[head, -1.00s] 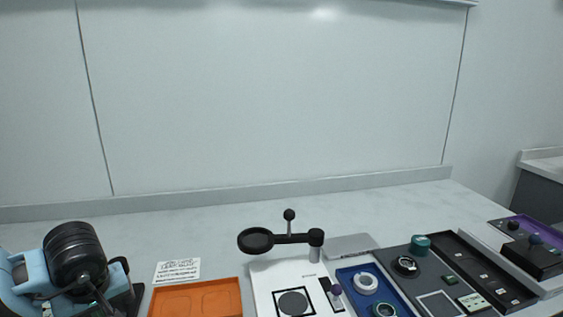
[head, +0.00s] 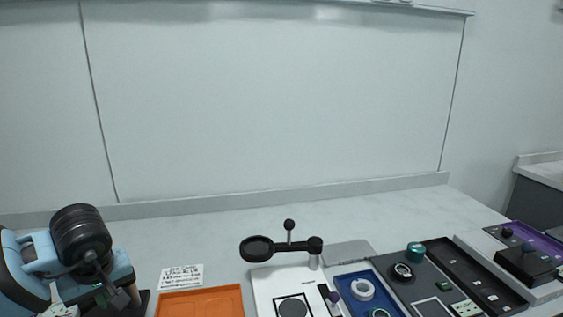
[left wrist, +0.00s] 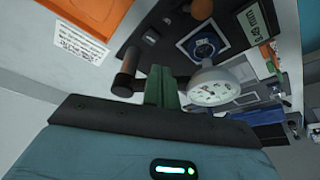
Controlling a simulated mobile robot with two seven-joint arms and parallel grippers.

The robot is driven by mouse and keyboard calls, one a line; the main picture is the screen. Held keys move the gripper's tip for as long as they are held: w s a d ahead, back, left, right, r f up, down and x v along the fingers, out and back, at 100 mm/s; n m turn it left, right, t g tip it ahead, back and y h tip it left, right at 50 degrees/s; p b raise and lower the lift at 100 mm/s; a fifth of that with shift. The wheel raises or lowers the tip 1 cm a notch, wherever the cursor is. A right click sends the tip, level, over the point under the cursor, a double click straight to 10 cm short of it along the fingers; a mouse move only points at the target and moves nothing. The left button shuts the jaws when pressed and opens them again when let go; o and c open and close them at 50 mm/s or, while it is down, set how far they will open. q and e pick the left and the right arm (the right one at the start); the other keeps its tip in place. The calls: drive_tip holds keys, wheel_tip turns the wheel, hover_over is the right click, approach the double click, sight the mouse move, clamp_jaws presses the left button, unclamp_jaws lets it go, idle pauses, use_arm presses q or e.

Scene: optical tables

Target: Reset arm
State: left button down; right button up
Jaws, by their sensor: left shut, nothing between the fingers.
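My left arm comes in at the lower left of the head view, and its gripper (head: 122,299) is low over the left part of the table. In the left wrist view the green fingers (left wrist: 161,87) are together with nothing between them. Beyond them are a round white dial gauge (left wrist: 213,89) and a black post with a brown end (left wrist: 125,76). I cannot tell whether the fingers touch either one. My right gripper is in neither view.
An orange tray (head: 203,290) and a printed white card (head: 181,278) lie right of my left arm in the head view. A magnifier on an arm (head: 258,248) stands over a white board (head: 263,283). A blue tray (head: 348,283) is further right. The back strip of table is clear.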

use_arm(q)
drive_tip(key=shift+f, duration=0.1)
